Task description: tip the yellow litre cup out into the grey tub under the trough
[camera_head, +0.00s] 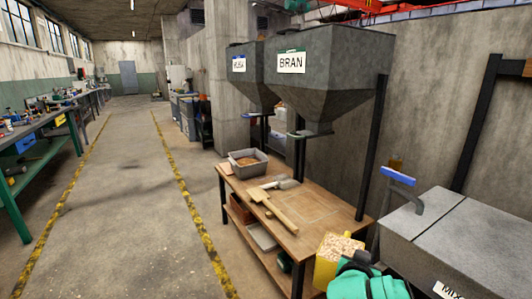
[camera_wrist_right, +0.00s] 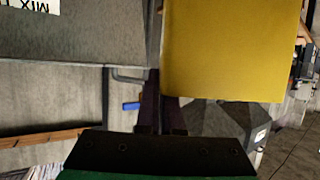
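The yellow litre cup (camera_head: 326,265) is at the lower middle of the head view, heaped with pale flakes and roughly upright. In the right wrist view the yellow cup (camera_wrist_right: 230,50) fills the upper right, close to the camera. My teal right gripper (camera_head: 352,266) is at the cup and appears shut on it; its fingertips are hidden. The grey trough (camera_head: 465,245), with a partly visible MIX label, is to the right of the cup. No tub is visible under the trough, whose lower side is out of view. My left gripper is not in view.
A wooden table (camera_head: 318,238) holds a grey tub (camera_head: 250,173) with brown contents, a metal scoop (camera_head: 287,183) and a wooden paddle (camera_head: 273,210). A BRAN hopper (camera_head: 335,80) hangs above. A blue-handled lever (camera_head: 397,176) stands by the trough. The left aisle is clear.

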